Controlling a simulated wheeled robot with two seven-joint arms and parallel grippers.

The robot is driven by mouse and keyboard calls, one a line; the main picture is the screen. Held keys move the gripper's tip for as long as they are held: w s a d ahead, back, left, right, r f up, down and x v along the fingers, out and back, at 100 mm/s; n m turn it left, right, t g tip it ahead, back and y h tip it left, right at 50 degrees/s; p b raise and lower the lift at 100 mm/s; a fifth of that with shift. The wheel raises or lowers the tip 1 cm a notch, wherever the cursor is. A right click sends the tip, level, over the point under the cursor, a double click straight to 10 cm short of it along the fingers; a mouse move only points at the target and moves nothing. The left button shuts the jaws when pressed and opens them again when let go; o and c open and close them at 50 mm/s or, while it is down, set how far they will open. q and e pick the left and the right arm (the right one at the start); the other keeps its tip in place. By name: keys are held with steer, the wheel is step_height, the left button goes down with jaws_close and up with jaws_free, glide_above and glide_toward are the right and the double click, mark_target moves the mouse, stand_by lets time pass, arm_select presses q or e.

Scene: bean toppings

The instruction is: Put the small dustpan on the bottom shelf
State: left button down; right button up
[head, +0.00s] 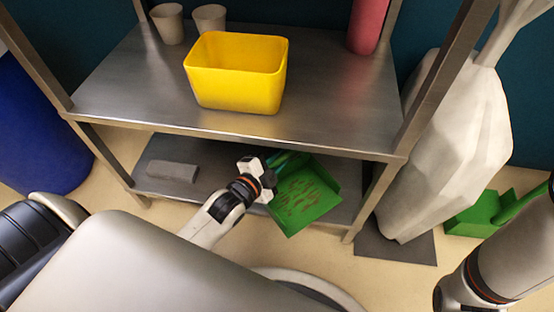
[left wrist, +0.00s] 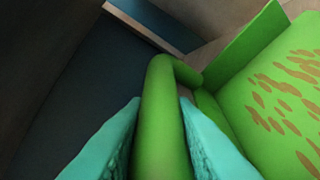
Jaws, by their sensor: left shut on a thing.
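The small green dustpan (head: 308,195) is at the right part of the bottom shelf (head: 225,184), with many brown bean-like pieces on its pan. Its front corner reaches out past the shelf's front edge. I cannot tell whether it touches the shelf. My left gripper (head: 282,165) is shut on its handle. In the left wrist view the teal fingers (left wrist: 158,112) lie on both sides of the green handle (left wrist: 160,85), and the pan (left wrist: 275,110) shows at right. My right arm enters at the lower right, but its gripper is out of view.
A grey block (head: 172,171) lies on the left of the bottom shelf. The upper shelf (head: 330,95) overhangs it and carries a yellow bin (head: 235,90), two cups and a red cylinder (head: 367,25). A metal post, a pale bag-like object (head: 450,150) and another green dustpan (head: 472,218) are at right.

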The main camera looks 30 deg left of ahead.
arm_select(q)
steer(key=shift+f, duration=0.5)
stand_by(0.3)
steer(key=c, duration=1.1)
jaws_free()
